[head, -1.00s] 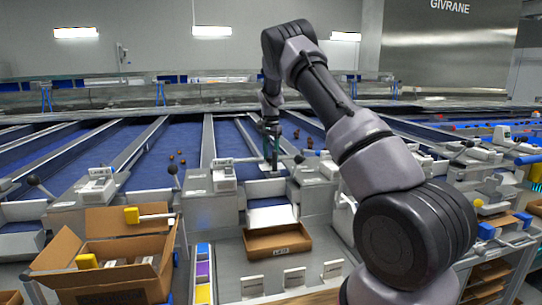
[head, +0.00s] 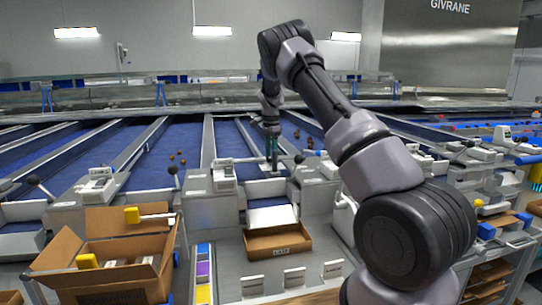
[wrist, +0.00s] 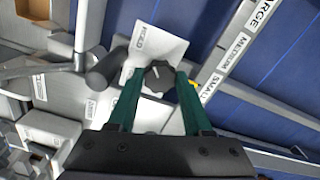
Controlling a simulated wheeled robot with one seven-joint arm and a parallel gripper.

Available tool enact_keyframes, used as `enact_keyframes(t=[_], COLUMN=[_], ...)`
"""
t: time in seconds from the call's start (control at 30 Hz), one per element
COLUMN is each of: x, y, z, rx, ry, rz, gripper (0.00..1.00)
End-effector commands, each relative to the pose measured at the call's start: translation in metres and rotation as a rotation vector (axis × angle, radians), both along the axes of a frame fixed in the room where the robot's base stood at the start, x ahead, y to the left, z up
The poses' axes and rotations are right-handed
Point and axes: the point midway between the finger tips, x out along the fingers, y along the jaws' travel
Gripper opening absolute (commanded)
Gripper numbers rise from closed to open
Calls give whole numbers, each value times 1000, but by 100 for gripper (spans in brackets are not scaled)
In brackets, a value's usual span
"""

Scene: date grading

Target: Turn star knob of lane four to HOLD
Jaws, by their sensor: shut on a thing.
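The dark star knob (wrist: 158,77) sits on a pale plate (wrist: 168,46) in the wrist view. A white mark shows on its face. The plate carries a small printed label near its upper left edge, too blurred to read surely. My gripper (wrist: 157,84) has its green fingers on either side of the knob and is shut on it. In the head view, my gripper (head: 271,152) is low over the lane's near end, and the knob is too small to make out there.
A dark-ended lever (wrist: 104,72) lies close left of the knob. A rail with SMALL, MEDIUM and LARGE labels (wrist: 228,55) borders the blue belt. In the head view, an open carton (head: 278,244) stands below the lane and a larger box (head: 105,282) at left.

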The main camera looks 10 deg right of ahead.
Motion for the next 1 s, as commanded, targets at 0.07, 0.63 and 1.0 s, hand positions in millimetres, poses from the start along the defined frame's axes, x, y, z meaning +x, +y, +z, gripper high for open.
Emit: enact_keyframes(t=[0.07,0.63,1.0], x=[1,0,0], y=[0,0,0], z=[2,1,0], rx=[0,0,1], ry=[-4,-1,-1], rz=[-1,4,334], gripper=[0,80,80])
